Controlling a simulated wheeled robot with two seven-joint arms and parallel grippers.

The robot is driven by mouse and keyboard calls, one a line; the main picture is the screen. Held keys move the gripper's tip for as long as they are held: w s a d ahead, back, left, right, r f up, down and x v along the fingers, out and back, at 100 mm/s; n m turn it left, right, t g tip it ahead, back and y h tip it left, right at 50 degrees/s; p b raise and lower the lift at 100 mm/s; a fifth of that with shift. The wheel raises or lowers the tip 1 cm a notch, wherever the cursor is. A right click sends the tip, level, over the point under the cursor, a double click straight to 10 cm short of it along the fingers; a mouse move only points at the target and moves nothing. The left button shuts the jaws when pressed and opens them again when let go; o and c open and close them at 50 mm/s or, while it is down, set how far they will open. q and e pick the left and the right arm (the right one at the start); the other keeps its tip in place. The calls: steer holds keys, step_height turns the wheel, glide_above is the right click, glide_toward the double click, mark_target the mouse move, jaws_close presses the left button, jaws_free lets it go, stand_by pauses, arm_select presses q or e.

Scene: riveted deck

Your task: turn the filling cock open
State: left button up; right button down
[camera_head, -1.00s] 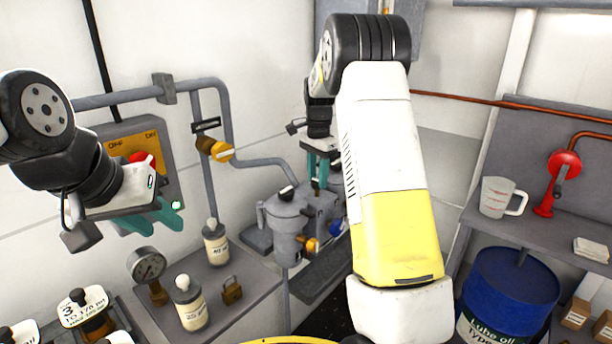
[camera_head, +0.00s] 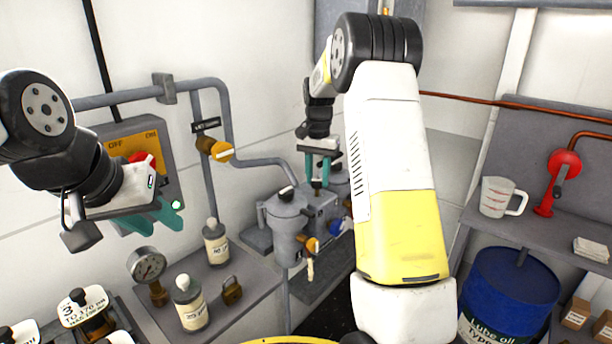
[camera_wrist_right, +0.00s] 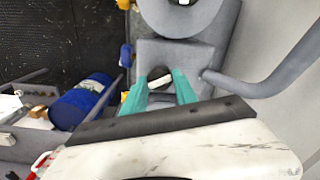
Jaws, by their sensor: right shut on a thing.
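My right gripper (camera_head: 318,168) points down at the top of a grey block beside a grey round pot (camera_head: 287,222). Its teal fingers are shut on a small dark handle with a pale mark (camera_wrist_right: 160,78), seen between the fingertips in the right wrist view. Another orange-yellow cock (camera_head: 217,150) is on the wall pipe. No legible label shows which is the filling cock. My left gripper (camera_head: 165,214) is open and empty.
An OFF/ON switch box (camera_head: 125,140) is behind my left gripper. A gauge (camera_head: 147,266), bottles (camera_head: 190,304) and a padlock (camera_head: 232,290) stand on the left bench. A blue drum (camera_head: 512,290), a jug (camera_head: 497,198) and a red hand pump (camera_head: 563,165) are at the right.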

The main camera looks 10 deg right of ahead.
mark_target(317, 179)
steer(key=n, duration=0.6)
steer(key=shift+n, duration=0.3)
steer(key=n, duration=0.5)
steer(key=shift+r, duration=0.1)
steer(key=shift+n, duration=0.4)
steer(key=c, duration=1)
jaws_free()
steer(key=shift+o, duration=0.2)
step_height(317, 179, up, 8)
steer(key=shift+f, duration=0.25)
steer(key=shift+r, duration=0.1)
